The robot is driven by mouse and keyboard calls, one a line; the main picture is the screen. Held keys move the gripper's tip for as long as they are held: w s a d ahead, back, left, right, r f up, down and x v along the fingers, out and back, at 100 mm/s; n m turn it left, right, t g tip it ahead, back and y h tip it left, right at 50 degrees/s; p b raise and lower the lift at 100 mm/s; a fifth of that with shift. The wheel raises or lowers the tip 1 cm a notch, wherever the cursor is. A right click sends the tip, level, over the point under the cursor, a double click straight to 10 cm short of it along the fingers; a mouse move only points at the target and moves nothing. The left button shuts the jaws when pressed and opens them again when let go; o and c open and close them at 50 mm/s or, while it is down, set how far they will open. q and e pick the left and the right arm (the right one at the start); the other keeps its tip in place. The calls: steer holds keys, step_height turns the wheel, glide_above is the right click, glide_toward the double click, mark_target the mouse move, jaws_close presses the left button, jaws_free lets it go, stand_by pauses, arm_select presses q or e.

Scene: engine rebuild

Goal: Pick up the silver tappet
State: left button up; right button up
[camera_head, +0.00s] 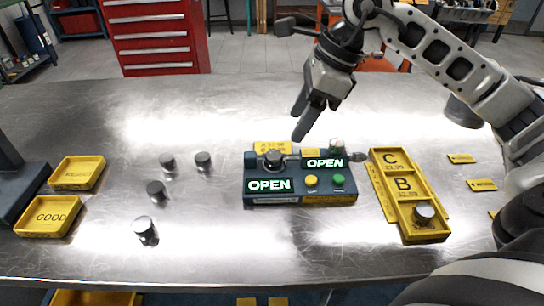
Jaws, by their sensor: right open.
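Several short metal cylinders that look like tappets stand on the steel table. One with a bright silver top (145,230) is nearest the front at left. Darker-looking ones are at the back (168,162), beside it (203,160), and in the middle (156,190). Another cylinder (424,213) sits in the front compartment of the yellow B/C tray (376,160). I cannot tell for sure which is the silver tappet. My right gripper (308,118) is open and empty, pointing down above the table behind the dark gauge box. My left gripper is out of view.
The dark gauge box (293,199) shows two green OPEN displays, with round metal parts on its top. Yellow trays, one marked GOOD (45,231), lie at left beside a dark stand (18,185). Small yellow tags (482,185) lie at right. The table's front middle is clear.

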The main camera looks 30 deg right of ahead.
mark_target(275, 154)
steer(key=p+x, duration=0.1)
steer(key=x, duration=0.8)
steer(key=shift+w+a+r, duration=0.1)
steer(key=shift+w+a, duration=0.05)
steer(key=c, duration=1.1)
steer(key=shift+r, duration=0.1)
steer(key=shift+c, duration=0.2)
